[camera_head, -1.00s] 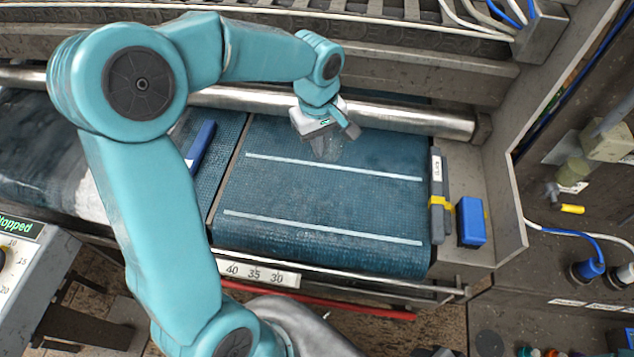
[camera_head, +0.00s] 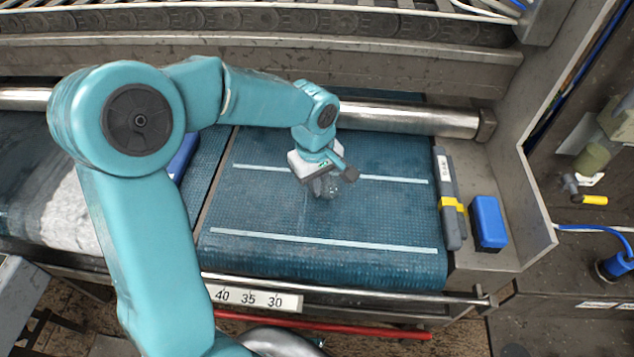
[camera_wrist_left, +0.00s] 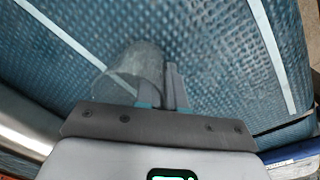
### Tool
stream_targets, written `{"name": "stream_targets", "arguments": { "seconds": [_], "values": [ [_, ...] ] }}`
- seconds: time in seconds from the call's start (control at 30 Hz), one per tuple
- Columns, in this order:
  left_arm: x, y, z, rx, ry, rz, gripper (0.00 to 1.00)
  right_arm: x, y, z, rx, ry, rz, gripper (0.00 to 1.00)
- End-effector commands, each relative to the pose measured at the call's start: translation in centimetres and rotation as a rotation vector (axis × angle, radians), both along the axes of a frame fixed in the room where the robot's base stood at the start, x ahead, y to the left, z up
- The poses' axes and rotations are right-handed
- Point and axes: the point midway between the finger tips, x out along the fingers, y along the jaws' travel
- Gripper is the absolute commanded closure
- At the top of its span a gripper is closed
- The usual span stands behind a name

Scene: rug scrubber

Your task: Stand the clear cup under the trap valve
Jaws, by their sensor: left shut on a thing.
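My left gripper (camera_head: 328,183) is shut on the clear cup (camera_wrist_left: 138,72), which shows as a see-through grey cylinder in the left wrist view. In the head view the cup is small and partly hidden by the gripper, over the blue belt (camera_head: 300,215) near its far white line. I cannot tell how far it is above the belt. At the right edge stands a greenish trap jar (camera_head: 591,158), with a valve with a yellow handle (camera_head: 593,200) below it. Nothing shows under the valve. My right gripper is not in view.
A grey tool with a yellow band (camera_head: 447,200) and a blue block (camera_head: 488,222) lie at the belt's right end. An upright metal side plate (camera_head: 525,200) stands between the belt and the valve. A steel roller (camera_head: 410,119) runs behind.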

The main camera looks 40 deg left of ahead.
Motion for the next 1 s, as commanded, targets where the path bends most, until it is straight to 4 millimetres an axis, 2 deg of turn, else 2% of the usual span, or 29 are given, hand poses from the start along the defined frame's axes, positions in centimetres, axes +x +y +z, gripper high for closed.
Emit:
{"name": "stream_targets", "arguments": {
  "seconds": [0.07, 0.17, 0.2, 0.5, 0.63, 1.0],
  "values": [
    [0.0, 0.0, -0.5, 0.0, 0.0, 0.0, 1.0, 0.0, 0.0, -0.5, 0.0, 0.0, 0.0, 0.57],
    [0.0, 0.0, -0.3, 0.0, 0.0, 0.0, 0.69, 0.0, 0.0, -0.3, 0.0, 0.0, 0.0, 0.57],
    [0.0, 0.0, -0.3, 0.0, 0.001, 0.0, 0.66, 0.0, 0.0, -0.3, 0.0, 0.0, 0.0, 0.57],
    [-0.1, 0.1, -0.3, 0.0, 0.001, -0.001, 0.66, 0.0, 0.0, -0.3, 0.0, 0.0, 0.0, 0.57],
    [0.0, 0.2, 0.7, 0.001, -0.001, -0.001, 0.66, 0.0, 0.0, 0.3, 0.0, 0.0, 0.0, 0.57],
    [-0.5, 0.4, 8.9, 0.0, -0.005, -0.001, 0.66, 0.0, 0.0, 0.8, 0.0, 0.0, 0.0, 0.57]
  ]
}}
